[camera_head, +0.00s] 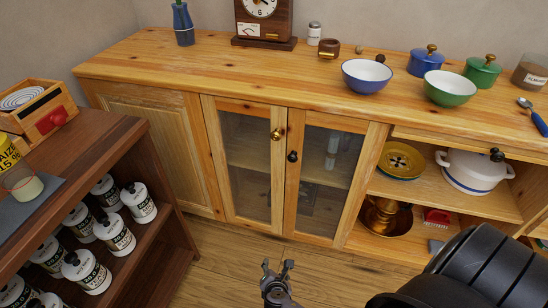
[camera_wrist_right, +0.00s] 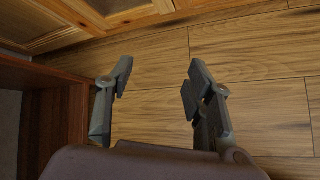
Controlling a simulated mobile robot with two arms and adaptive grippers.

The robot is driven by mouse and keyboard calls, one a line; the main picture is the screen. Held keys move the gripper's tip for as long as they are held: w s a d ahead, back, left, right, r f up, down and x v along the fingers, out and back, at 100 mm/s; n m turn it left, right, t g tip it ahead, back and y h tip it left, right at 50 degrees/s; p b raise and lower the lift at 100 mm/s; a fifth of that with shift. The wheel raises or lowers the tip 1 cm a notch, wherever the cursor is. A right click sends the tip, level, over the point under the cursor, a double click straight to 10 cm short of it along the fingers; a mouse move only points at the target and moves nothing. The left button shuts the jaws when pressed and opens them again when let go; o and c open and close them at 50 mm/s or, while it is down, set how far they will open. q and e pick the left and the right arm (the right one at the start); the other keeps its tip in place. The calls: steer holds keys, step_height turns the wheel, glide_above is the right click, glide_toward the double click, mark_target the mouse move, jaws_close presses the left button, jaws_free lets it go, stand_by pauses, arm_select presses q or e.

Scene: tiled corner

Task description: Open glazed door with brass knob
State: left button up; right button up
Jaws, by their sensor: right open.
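The wooden sideboard has two glazed doors side by side in its middle, both shut. The left glazed door (camera_head: 245,150) carries a brass knob (camera_head: 276,135) near its upper right corner. The right glazed door (camera_head: 325,165) carries a black knob (camera_head: 292,156) near its upper left edge. My right gripper (camera_head: 277,268) is open and empty, low in front of the doors and apart from them. In the right wrist view its two fingers (camera_wrist_right: 157,84) stand wide apart over bare floor. My left gripper is not in view.
A dark wooden shelf (camera_head: 100,125) with several white cans stands at the left, close to the sideboard. Bowls, pots and a clock (camera_head: 262,18) stand on the sideboard top (camera_head: 220,62). Open shelves with dishes are at the right. The floor (camera_head: 225,255) before the doors is clear.

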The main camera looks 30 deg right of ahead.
steer(key=w+d+r+n+t+h+b, duration=0.25)
steer(key=w+r+n+t+b, duration=0.2)
steer(key=w+r, duration=0.45)
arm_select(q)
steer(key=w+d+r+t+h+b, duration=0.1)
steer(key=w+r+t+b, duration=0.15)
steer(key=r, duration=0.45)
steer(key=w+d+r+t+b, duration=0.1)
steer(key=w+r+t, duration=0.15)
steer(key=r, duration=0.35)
arm_select(e)
steer(key=n+t+h+b, duration=0.3)
steer(key=n+h+b, duration=0.1)
steer(key=h, duration=0.5)
glide_toward(274, 138)
steer(key=shift+y, duration=0.25)
steer(key=x, duration=0.4)
steer(key=b+x, duration=0.1)
steer(key=x, duration=0.3)
steer(key=shift+d+r, duration=0.25)
steer(key=shift+r, duration=0.05)
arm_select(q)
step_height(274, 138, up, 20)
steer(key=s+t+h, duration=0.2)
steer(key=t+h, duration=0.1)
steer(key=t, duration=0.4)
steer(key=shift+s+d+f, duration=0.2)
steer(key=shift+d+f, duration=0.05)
arm_select(e)
steer(key=shift+x, duration=0.75)
